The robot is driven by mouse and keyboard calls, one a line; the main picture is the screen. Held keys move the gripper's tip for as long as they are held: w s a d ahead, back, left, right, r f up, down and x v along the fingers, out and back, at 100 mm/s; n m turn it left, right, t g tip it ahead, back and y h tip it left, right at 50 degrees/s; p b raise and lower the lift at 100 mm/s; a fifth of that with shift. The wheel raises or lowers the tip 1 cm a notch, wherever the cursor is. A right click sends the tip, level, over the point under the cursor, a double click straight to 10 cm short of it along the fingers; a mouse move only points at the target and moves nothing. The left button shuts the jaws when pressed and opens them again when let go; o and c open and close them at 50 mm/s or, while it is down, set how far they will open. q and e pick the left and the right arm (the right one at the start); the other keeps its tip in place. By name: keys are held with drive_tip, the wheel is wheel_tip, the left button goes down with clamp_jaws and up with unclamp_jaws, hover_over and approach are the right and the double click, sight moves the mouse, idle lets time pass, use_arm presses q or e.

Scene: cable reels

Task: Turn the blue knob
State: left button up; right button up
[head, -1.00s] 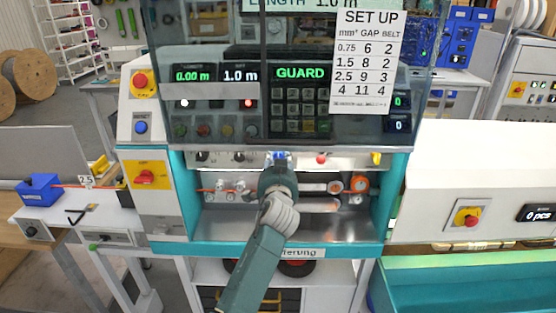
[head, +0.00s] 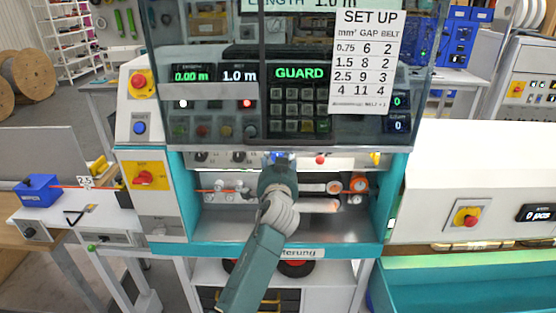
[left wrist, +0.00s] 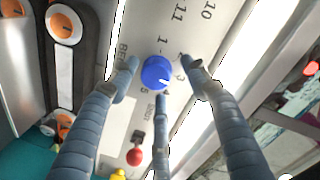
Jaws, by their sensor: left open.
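The blue knob (left wrist: 157,72) shows in the left wrist view on a pale panel with printed numbers around it. A white pointer line marks its face. In the head view only a little blue shows at the panel above my left gripper (head: 277,160), which hides most of it. In the left wrist view my left gripper (left wrist: 160,76) is open, its fingers spread on either side of the knob and one below it. I cannot tell whether any finger touches it. My right gripper is in neither view.
A tinted guard (head: 210,110) hangs over the machine front just above my left arm. A red knob (left wrist: 134,157) and a yellow one (left wrist: 118,174) sit along the same panel. Orange-faced rollers (head: 358,183) are in the bay to the right.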

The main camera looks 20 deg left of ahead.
use_arm(q)
drive_tip(key=f+v, duration=0.1)
drive_tip(key=v, duration=1.1)
drive_tip(key=shift+r, duration=0.45)
drive_tip(key=shift+f, duration=0.1)
drive_tip(key=s+d+f+m+g+h+b, duration=0.1)
drive_tip(key=s+d+f+g, duration=0.15)
drive_tip(key=f, duration=1.15)
drive_tip(key=s+d+f+g+h+b, duration=0.1)
drive_tip(key=s+f+h, duration=0.15)
drive_tip(key=f, duration=1.15)
drive_tip(key=s+d+f+m+g+h+b, duration=0.1)
drive_tip(key=s+f+g+b, duration=0.15)
drive_tip(key=f, duration=1.05)
drive_tip(key=s+a+f+g+b, duration=0.1)
drive_tip(key=s+f+g, duration=0.3)
drive_tip(key=s+f, duration=1.4)
drive_tip(key=s+a+f+n+g+b, duration=0.1)
drive_tip(key=s+a+f, duration=0.1)
drive_tip(key=s+f, duration=0.4)
drive_tip(key=s+a+f+n+g+b, duration=0.1)
drive_tip(key=s+f, duration=0.6)
drive_tip(key=s, duration=0.9)
drive_tip(key=s+a+f+n+g+b, duration=0.1)
drive_tip(key=s+a+f, duration=0.4)
drive_tip(key=s, duration=0.6)
drive_tip(key=shift+s+f+n+g, duration=0.2)
drive_tip(key=shift+f+n+g, duration=0.3)
drive_tip(key=shift+f+g, duration=0.6)
